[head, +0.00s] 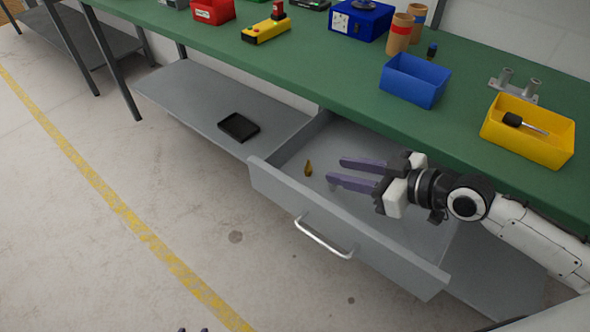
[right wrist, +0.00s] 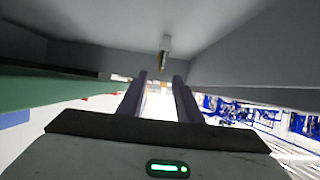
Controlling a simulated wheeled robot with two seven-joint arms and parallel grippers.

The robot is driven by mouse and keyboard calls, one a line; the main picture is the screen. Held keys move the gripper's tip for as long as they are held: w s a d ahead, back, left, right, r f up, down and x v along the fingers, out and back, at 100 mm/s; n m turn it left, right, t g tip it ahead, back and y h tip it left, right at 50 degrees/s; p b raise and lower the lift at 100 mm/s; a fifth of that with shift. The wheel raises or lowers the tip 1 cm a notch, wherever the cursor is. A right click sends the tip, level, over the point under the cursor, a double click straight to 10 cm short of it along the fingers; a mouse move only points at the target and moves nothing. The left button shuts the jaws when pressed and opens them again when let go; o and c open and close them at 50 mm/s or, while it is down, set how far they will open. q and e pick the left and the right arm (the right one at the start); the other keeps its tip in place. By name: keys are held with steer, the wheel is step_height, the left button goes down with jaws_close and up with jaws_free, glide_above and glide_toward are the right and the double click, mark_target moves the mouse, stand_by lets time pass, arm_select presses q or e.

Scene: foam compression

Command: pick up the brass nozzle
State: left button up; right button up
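The small brass nozzle (head: 308,168) stands on the floor of the open grey drawer (head: 345,222), towards its left side. In the right wrist view the nozzle (right wrist: 163,61) shows just beyond the fingertips, near the middle. My right gripper (head: 336,170) is open and empty over the drawer, its two purple fingers pointing left at the nozzle, with a short gap between. The right gripper's fingers (right wrist: 160,77) also stand apart in the right wrist view. Of my left gripper (head: 192,330), only two separated fingertips show at the bottom edge.
The green bench top (head: 330,65) overhangs the drawer's back. On it are a blue bin (head: 414,80) and a yellow bin (head: 553,146). A black tray (head: 238,127) lies on the grey lower shelf (head: 185,97). Drawer walls surround the nozzle; the floor in front is clear.

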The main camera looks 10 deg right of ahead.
mark_target(308, 168)
steer(key=x, duration=0.5)
steer(key=shift+a+f, duration=0.15)
steer(key=shift+p+x, duration=0.3)
steer(key=shift+x, duration=2.3)
jaws_close()
